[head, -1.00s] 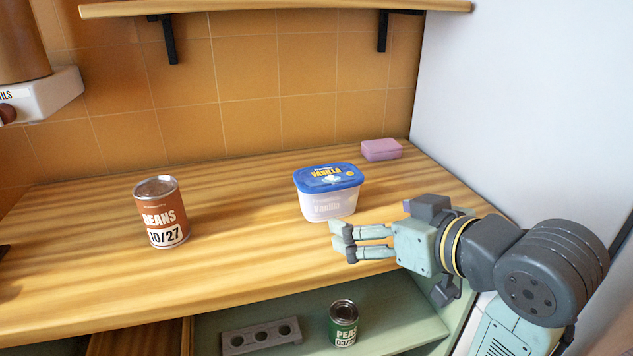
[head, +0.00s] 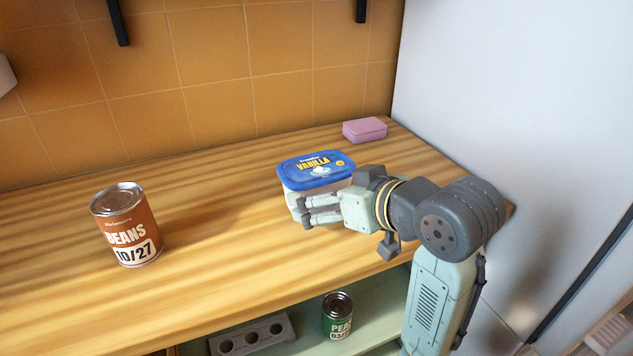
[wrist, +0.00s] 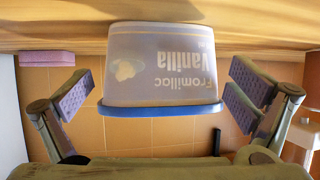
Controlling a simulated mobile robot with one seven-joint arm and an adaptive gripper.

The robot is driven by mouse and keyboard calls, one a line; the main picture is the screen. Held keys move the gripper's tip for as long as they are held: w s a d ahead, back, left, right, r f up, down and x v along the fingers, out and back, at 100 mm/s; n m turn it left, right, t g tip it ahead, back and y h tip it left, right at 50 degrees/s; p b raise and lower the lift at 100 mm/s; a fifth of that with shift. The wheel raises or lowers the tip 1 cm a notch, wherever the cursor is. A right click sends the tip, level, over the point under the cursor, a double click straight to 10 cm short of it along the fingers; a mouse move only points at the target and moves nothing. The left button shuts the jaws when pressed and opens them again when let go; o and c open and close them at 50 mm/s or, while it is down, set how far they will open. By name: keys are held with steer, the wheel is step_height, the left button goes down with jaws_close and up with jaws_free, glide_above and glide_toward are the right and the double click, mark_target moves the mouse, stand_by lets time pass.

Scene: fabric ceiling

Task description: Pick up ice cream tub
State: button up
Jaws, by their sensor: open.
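The ice cream tub (head: 316,168) stands upright on the wooden counter, with a blue lid marked Vanilla and a pale body. My gripper (head: 301,211) is in front of it in the head view and hides much of its lower body. In the wrist view the tub (wrist: 160,75) appears upside down, centred between the fingers. My gripper (wrist: 160,98) is open there, with purple finger pads to either side and visible gaps between the pads and the tub. It holds nothing.
A beans can (head: 127,225) stands on the counter (head: 215,240) to the left. A pink block (head: 364,130) lies behind the tub, near the white wall at right. Below the counter, a green can (head: 338,314) and a grey block with holes (head: 250,336) sit on a shelf.

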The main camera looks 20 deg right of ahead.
steer(key=x, duration=0.4)
steer(key=shift+w+f+p, duration=0.15)
steer(key=shift+w+p, duration=0.05)
steer(key=shift+p, duration=0.1)
steer(key=shift+c, duration=0.2)
steer(key=c, duration=1)
steer(key=shift+c, duration=0.2)
